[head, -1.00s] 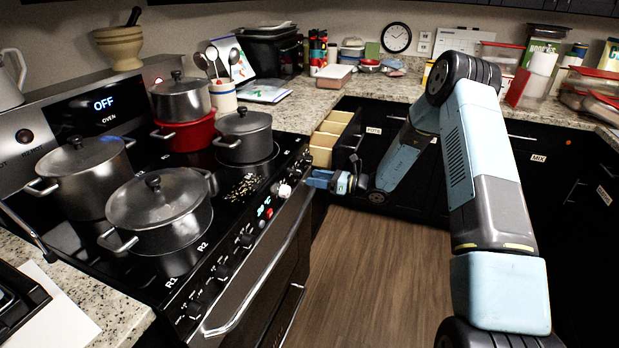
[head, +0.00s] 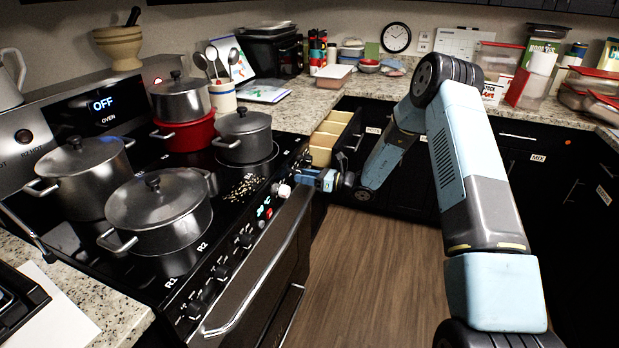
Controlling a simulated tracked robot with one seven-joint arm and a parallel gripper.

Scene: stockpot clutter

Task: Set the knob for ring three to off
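The stove's front panel carries a row of knobs. Black knobs (head: 220,272) sit along the near part, and a white knob (head: 284,190) sits toward the far end. The labels R1 and R2 show on the cooktop beside the near knobs. I cannot read a label for ring three or tell which knob is its own. My gripper (head: 304,179) is at the far end of the panel, just right of the white knob. It is too small to tell whether its fingers are open or touch anything, and it partly hides the panel there.
Several lidded pots stand on the cooktop, including a large near pot (head: 160,212) and a red pot (head: 186,135). Small bits (head: 246,187) lie on the glass near the knobs. An open drawer (head: 328,138) is behind my gripper. The floor (head: 365,270) is clear.

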